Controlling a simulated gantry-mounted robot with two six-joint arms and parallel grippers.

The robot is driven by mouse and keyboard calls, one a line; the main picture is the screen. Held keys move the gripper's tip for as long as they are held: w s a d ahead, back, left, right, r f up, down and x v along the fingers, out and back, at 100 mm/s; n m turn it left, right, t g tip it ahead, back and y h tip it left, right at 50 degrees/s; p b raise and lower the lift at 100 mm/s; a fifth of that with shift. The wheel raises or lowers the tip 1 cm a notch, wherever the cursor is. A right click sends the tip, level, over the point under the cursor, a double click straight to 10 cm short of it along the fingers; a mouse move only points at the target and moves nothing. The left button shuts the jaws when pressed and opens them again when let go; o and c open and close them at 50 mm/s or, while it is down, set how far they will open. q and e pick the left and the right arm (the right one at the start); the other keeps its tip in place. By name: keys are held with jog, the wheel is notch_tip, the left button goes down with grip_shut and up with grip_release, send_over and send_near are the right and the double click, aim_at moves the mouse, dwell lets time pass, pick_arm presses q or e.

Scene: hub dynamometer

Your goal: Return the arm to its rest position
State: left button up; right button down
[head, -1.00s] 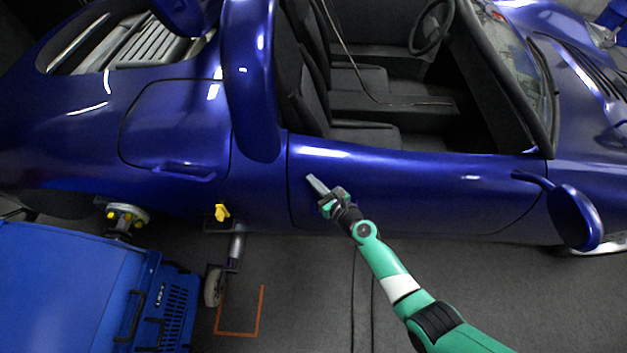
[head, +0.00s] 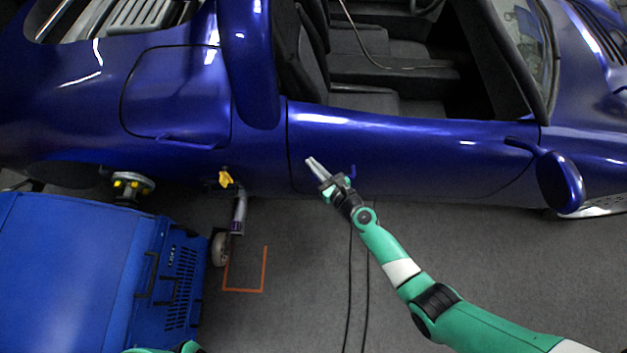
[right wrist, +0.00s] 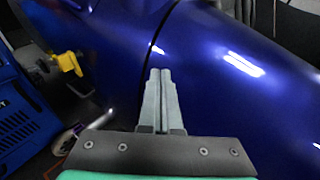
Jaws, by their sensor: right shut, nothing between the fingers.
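My right arm comes in from the lower right in the head view. Its gripper (head: 311,164) is over the blue car's door (head: 420,160), near the door's rear edge. In the right wrist view the two grey fingers (right wrist: 161,75) are together with nothing between them, with the blue bodywork and a door seam beyond. I cannot tell whether the fingertips touch the car. A small green part of what looks like my left arm shows at the bottom edge of the head view; its gripper is out of the picture.
A blue dynamometer unit (head: 75,265) on a wheel (head: 220,249) stands at lower left, near the bare hub (head: 132,184). A yellow part (head: 226,179) sits above a grey cylinder. The side mirror (head: 560,182) juts out at right. Cables and an orange floor marking (head: 265,270) lie on the floor.

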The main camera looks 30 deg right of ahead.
pick_arm(q)
notch_tip(320, 180, up, 4)
jog(key=shift+f+p, duration=0.1)
jog(key=shift+p, duration=1.1)
pick_arm(e)
jog(key=s+a+r, duration=0.2)
jog(key=s+a, duration=0.2)
jog(key=s, duration=0.2)
jog(key=shift+a+r, duration=0.15)
jog(key=shift+a, duration=0.1)
jog(key=shift+r, duration=0.15)
